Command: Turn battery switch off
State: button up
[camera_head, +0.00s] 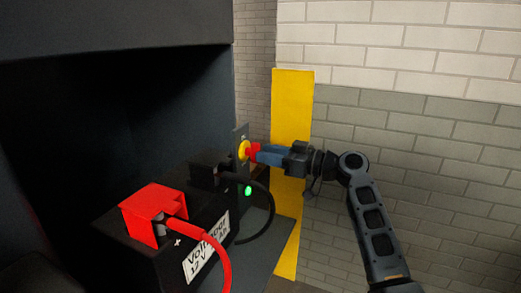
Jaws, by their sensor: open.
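The battery switch (244,150) has a round yellow base with a red knob (254,149) and sits on a grey upright plate (239,138). My gripper (260,153) reaches in from the right, with its blue fingers at the red knob. The jaws are open, and the knob seems to lie at or between the fingertips. Contact cannot be told from this view. The fingers partly hide the knob, so its exact turn position is unclear.
A black battery (200,225) with a red terminal cover (150,208) and red cable (215,250) stands below left. A black cable (270,205) loops below my gripper near a green light (248,190). A yellow post (291,110) and brick wall (420,130) are behind.

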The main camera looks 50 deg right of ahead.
aim_at(253, 153)
jog(key=shift+x, duration=1.15)
grip_shut()
